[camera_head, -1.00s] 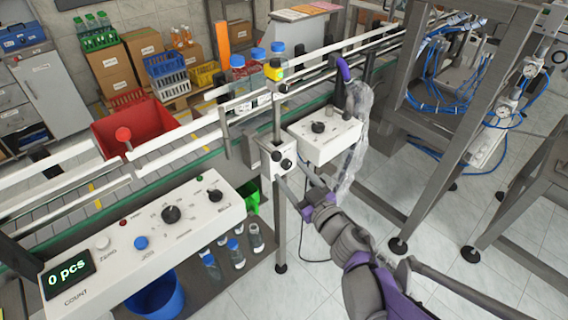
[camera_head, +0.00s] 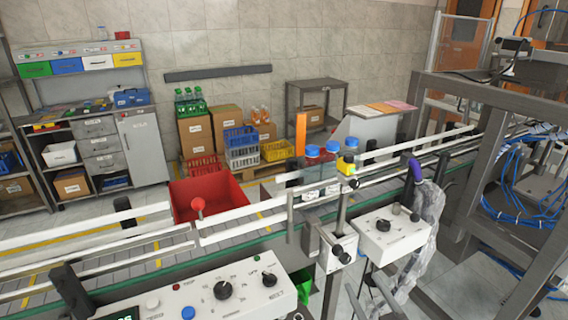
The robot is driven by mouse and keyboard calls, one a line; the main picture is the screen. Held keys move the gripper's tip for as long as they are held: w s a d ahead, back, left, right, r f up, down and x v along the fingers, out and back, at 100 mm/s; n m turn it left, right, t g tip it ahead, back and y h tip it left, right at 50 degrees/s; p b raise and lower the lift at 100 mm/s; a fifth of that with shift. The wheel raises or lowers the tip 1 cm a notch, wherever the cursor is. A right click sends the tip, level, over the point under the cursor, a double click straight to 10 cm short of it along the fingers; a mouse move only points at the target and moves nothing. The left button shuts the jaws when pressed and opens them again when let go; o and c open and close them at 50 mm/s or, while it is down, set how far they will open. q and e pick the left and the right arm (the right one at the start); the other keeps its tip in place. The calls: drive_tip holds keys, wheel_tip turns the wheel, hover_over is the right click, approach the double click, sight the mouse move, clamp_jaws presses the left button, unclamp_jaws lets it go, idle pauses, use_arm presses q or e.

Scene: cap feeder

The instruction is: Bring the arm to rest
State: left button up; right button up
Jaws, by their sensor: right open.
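My right gripper (camera_head: 360,281) shows at the bottom edge, right of the middle, in the head view. Its two grey fingers stand apart, with nothing seen between them. They are just below the white sensor box on the conveyor's near rail. The rest of my right arm is cut off by the bottom edge. My left gripper is not in the picture.
The conveyor (camera_head: 110,262) crosses the view, with blue-capped bottles (camera_head: 312,152) near its middle. A white control panel (camera_head: 240,292) is left of my gripper. A white knob box (camera_head: 391,236) and a plastic-wrapped post (camera_head: 428,215) stand close on the right.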

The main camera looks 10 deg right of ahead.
drive_tip(key=s+d+f+m+g+h+p, duration=0.1)
drive_tip(key=s+d+m+g+h+p, duration=0.3)
drive_tip(key=m+g+h, duration=0.15)
use_arm(q)
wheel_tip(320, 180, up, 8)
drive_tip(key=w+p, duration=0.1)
drive_tip(key=p, duration=0.1)
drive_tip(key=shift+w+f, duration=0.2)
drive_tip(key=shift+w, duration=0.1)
use_arm(e)
drive_tip(key=s+a+f+n+g+y, duration=0.1)
drive_tip(key=s+a+f+g+y, duration=0.1)
drive_tip(key=s+a+f+g, duration=0.1)
drive_tip(key=s+a+f+n+g+y, duration=0.1)
drive_tip(key=s+a+f+g, duration=0.2)
drive_tip(key=s+a, duration=0.3)
drive_tip(key=shift+s+a+g+y, duration=0.15)
drive_tip(key=shift+s+g+y, duration=0.3)
drive_tip(key=shift+s, duration=0.6)
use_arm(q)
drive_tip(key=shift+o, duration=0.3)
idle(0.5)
